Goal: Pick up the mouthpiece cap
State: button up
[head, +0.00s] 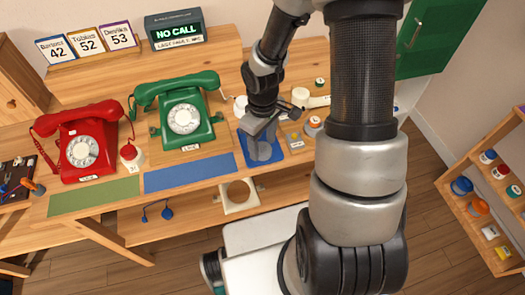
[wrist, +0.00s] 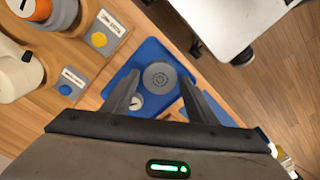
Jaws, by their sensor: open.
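The mouthpiece cap, a grey disc with small holes (wrist: 160,75), lies on a blue tray (wrist: 150,48) in the wrist view. My gripper (wrist: 162,82) is open, with one finger on each side of the cap in the picture. I cannot tell how far above the cap the fingertips are. In the head view my gripper (head: 263,150) points down over the blue tray (head: 249,159) and hides the cap. A small pale round part (wrist: 137,102) lies on the tray near the left finger.
Left of the tray in the head view are a green phone (head: 180,112), a red phone (head: 82,142) and a blue mat (head: 190,174). An orange-topped container (wrist: 32,10) and labelled cards with a yellow (wrist: 99,40) and a blue dot stand beside the tray.

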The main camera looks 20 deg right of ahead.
jog(key=shift+f, duration=0.5)
jog(key=c, duration=0.7)
jog(key=shift+r, duration=0.1)
